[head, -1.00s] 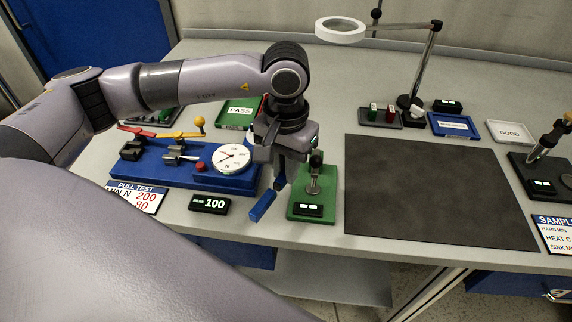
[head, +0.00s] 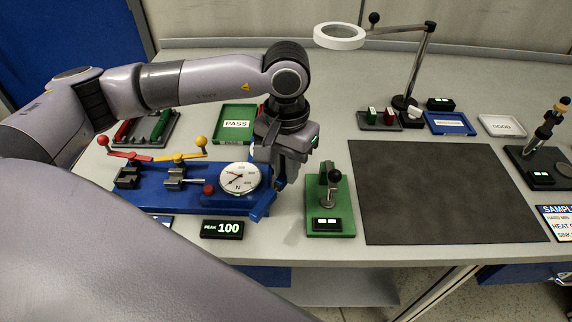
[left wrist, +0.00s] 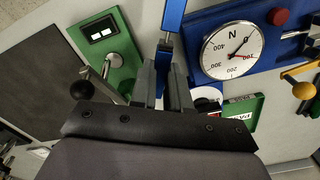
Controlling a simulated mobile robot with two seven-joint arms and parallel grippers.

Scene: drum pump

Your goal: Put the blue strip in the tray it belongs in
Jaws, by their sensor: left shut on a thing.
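My left gripper (head: 284,180) points down and is shut on the blue strip (head: 262,210), beside the right end of the blue pull tester (head: 150,197). In the left wrist view the strip (left wrist: 173,22) runs out from between the fingers (left wrist: 166,85). The head view hides most of the strip behind the gripper and against the same-coloured tester. A green tray marked PASS (head: 237,124) lies behind the tester. A blue tray (head: 451,124) with a small unreadable label and a white tray marked GOOD (head: 502,127) lie at the back right. My right gripper is not in view.
A green stand (head: 331,222) with a black-knobbed post is just right of the gripper. The display (head: 222,229) reads PEAK 100. A dark mat (head: 450,195) lies clear on the right. A ring magnifier (head: 339,37) overhangs the back.

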